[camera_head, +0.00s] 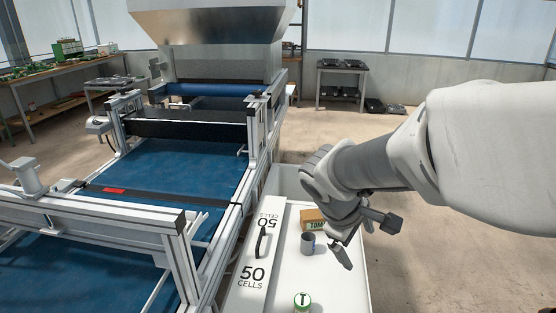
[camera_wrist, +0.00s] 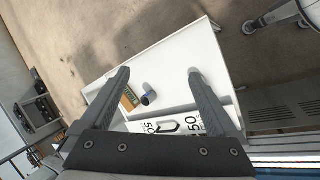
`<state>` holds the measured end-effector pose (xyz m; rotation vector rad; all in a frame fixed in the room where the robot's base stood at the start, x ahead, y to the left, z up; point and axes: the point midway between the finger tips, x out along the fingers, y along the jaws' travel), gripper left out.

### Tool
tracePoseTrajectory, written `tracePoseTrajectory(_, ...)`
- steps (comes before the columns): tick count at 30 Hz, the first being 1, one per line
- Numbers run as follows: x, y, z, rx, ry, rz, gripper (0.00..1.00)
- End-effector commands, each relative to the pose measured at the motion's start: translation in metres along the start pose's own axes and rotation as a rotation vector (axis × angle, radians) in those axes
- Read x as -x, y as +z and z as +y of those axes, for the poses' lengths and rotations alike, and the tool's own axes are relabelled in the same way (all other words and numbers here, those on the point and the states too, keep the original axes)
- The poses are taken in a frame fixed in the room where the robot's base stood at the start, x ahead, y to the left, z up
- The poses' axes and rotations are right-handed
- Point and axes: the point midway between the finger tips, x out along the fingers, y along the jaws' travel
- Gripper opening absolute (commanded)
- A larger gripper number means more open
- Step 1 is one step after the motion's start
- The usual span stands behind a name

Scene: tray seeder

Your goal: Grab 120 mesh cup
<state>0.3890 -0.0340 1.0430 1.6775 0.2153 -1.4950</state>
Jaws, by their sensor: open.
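A small grey cup (camera_head: 308,243) stands on the white cart top, and no mesh number is readable on it. In the wrist view the cup (camera_wrist: 149,97) appears between my two fingers, farther off and nearer the left finger. My gripper (camera_head: 364,238) is open and empty, above and to the right of the cup in the head view. Its two fingers are spread wide in the wrist view (camera_wrist: 158,74). Nothing touches the cup, as far as I can tell.
A small brown box (camera_head: 312,214) lettered "TOM" stands behind the cup. A white "50 CELLS" plate (camera_head: 252,276) with a black handle lies left, beside the blue-belted seeder (camera_head: 180,170).

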Motion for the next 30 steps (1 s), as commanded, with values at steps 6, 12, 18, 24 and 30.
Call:
tracePoseTrajectory(6, -0.066, -0.056, -0.003, 0.360, 0.136, -0.112, 0.95)
tracePoseTrajectory(12, -0.117, -0.112, -0.012, 0.701, 0.278, -0.208, 0.95)
tracePoseTrajectory(18, -0.165, -0.174, -0.035, 1.056, 0.434, -0.300, 0.95)
tracePoseTrajectory(24, -0.201, -0.225, -0.064, 1.353, 0.574, -0.379, 0.95)
tracePoseTrajectory(30, -0.216, -0.251, -0.081, 1.502, 0.649, -0.417, 0.95)
